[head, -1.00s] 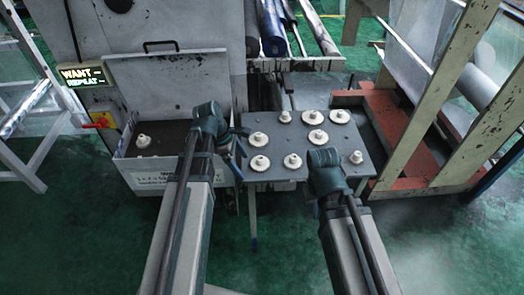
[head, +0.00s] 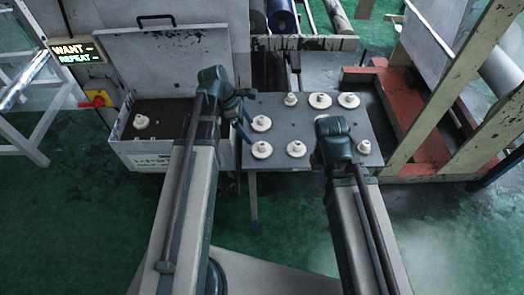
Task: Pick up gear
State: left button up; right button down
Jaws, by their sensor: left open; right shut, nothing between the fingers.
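Several cream gears lie on the grey table, including a front-left one (head: 262,149), a front-middle one (head: 296,149) and a back-right one (head: 348,100). A smaller-looking one (head: 363,147) is at the right. Another gear (head: 141,121) sits in the white box at the left. My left gripper (head: 241,122) is open and empty at the table's left edge, beside the left gears. My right gripper (head: 334,148) is over the right part of the table, between the front-middle gear and the right one. It is shut and empty, its fingertips mostly hidden by the wrist.
The grey table (head: 280,130) adjoins the white box (head: 150,157), whose lid stands raised behind it. A lit sign (head: 75,51) is at the far left. A wooden frame (head: 435,115) with red beams stands close to the table's right side. Green floor is open in front.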

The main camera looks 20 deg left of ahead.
aim_at(261, 144)
pick_arm(q)
jog(key=b+x, duration=0.4)
jog(key=x, duration=0.2)
jog(key=shift+b, duration=0.3)
jog(key=shift+w+d+f+b, duration=0.1)
jog(key=shift+d+f+b, duration=0.1)
jog(key=shift+f+b, duration=0.1)
jog(key=b+x, duration=0.4)
jog(key=x, duration=0.1)
jog(key=shift+w+d+b, duration=0.2)
jog(key=shift+w+b, duration=0.05)
jog(key=shift+b, duration=0.1)
